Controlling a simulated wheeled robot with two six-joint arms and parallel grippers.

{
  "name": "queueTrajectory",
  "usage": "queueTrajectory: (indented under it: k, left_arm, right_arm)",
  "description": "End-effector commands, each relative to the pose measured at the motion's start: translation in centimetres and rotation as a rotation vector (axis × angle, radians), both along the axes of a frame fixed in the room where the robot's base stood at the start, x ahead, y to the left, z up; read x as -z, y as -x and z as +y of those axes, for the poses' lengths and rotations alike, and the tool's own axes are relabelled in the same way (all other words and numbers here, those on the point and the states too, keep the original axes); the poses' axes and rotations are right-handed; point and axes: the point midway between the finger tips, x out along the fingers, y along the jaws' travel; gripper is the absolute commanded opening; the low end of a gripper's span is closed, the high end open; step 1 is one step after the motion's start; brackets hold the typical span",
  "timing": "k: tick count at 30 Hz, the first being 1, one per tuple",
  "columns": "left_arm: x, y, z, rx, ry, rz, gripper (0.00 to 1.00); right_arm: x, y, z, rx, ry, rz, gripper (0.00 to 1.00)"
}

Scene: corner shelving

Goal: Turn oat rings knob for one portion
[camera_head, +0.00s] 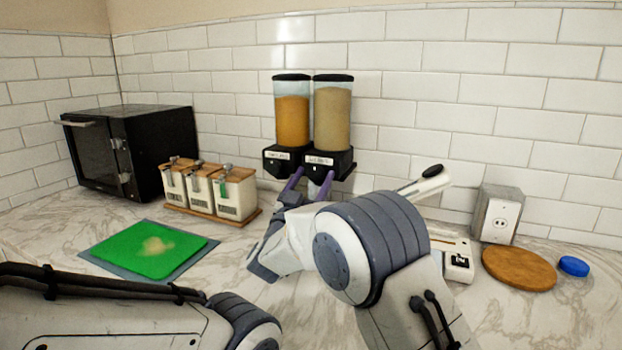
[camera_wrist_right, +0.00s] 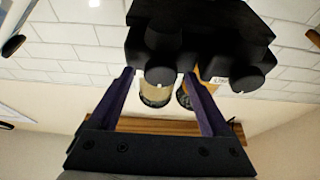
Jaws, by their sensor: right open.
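A black cereal dispenser (camera_head: 335,160) with two clear hoppers is mounted by the tiled wall. The left hopper (camera_head: 292,118) holds orange cereal and the right hopper (camera_head: 332,120) holds beige cereal. Their labels are too small to read, so I cannot tell which is oat rings. My right gripper (camera_head: 313,176) is open just below and in front of the dispenser. In the right wrist view, its purple fingers (camera_wrist_right: 159,76) stand apart on either side of a round black knob (camera_wrist_right: 161,74); contact is unclear. Another knob (camera_wrist_right: 247,78) is outside the fingers. My left gripper is out of view.
A black microwave (camera_head: 140,150) stands at the left. Several white canisters (camera_head: 237,198) sit beside it on a wooden tray. A green board (camera_head: 145,250) lies in front. A grey outlet box (camera_head: 498,212), round wooden board (camera_head: 518,268) and blue disc (camera_head: 573,266) are at right.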

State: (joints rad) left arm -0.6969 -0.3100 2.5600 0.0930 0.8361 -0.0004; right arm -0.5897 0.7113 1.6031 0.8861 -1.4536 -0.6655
Motion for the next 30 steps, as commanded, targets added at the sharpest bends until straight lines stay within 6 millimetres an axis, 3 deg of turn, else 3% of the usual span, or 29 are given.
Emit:
queueTrajectory:
  k: [4,9,11,20,30]
  left_arm:
    - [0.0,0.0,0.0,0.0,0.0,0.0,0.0]
    - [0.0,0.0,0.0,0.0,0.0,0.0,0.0]
    - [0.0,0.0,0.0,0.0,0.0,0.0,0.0]
    - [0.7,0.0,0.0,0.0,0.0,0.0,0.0]
    - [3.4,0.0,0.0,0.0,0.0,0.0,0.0]
  right_arm:
    - [0.0,0.0,0.1,-0.001,0.0,0.0,0.82]
    - [0.0,0.0,0.1,-0.001,0.0,0.0,0.17]
    - [0.0,0.0,0.1,-0.001,0.0,0.0,0.0]
    - [0.3,0.1,0.2,-0.002,-0.034,-0.013,0.0]
    - [0.5,0.0,0.4,-0.003,-0.238,-0.099,0.0]
